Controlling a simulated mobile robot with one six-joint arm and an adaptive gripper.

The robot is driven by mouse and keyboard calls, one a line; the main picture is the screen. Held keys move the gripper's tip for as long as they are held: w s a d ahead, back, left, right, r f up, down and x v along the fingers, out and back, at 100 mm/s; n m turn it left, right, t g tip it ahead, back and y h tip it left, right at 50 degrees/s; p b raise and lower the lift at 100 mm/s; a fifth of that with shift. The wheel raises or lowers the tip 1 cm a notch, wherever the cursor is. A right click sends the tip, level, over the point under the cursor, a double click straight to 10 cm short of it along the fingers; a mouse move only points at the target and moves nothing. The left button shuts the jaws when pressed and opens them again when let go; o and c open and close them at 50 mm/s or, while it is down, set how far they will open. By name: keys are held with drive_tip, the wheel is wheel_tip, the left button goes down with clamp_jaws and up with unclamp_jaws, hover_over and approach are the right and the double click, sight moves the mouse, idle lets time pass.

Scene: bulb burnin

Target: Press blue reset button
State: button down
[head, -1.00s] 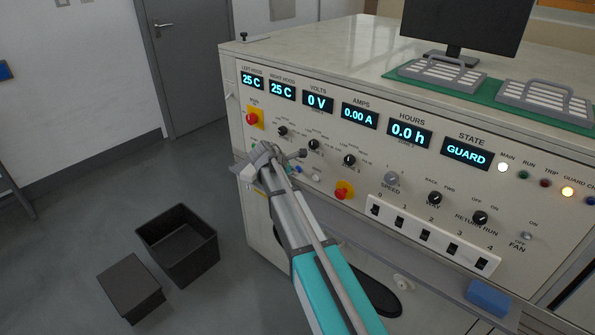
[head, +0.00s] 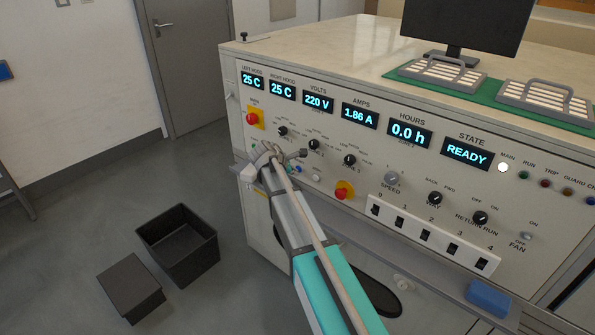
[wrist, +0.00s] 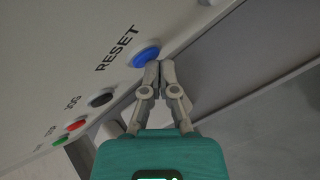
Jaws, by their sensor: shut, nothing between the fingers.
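The blue reset button (wrist: 147,56) sits under the word RESET in the wrist view. My gripper (wrist: 162,66) is shut and empty, its fingertips right beside the lower right edge of the button; I cannot tell if they touch it. The STATE display (head: 467,153) reads READY, VOLTS (head: 318,101) reads 220 V and AMPS (head: 359,116) reads 1.86 A.
A black button (wrist: 101,98), a red button (wrist: 76,125) and a green button (wrist: 57,142) line up beside the blue one. A red emergency knob (head: 343,190) is right of my arm. Dark bins (head: 178,246) stand on the floor at left.

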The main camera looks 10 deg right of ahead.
drive_tip(key=shift+s+a, duration=0.4)
drive_tip(key=shift+a, duration=0.15)
drive_tip(key=shift+s+a, duration=0.1)
drive_tip(key=shift+s+a, duration=0.7)
drive_tip(key=shift+a, duration=0.25)
drive_tip(key=shift+s+a, duration=0.7)
drive_tip(key=shift+a, duration=0.25)
drive_tip(key=s+d+f+m+g+y, duration=0.1)
drive_tip(key=s+f+m+g+y, duration=0.2)
drive_tip(key=s+m, duration=0.8)
drive_tip(key=s+d+f+m+g+y, duration=0.15)
drive_tip(key=s+m+y, duration=0.3)
drive_tip(key=s, duration=1.15)
wheel_tip(320, 180, up, 17)
drive_tip(key=a+m+p, duration=0.1)
drive_tip(key=p, duration=1.7)
drive_tip(key=shift+s+r, duration=0.15)
drive_tip(key=shift+s, duration=0.2)
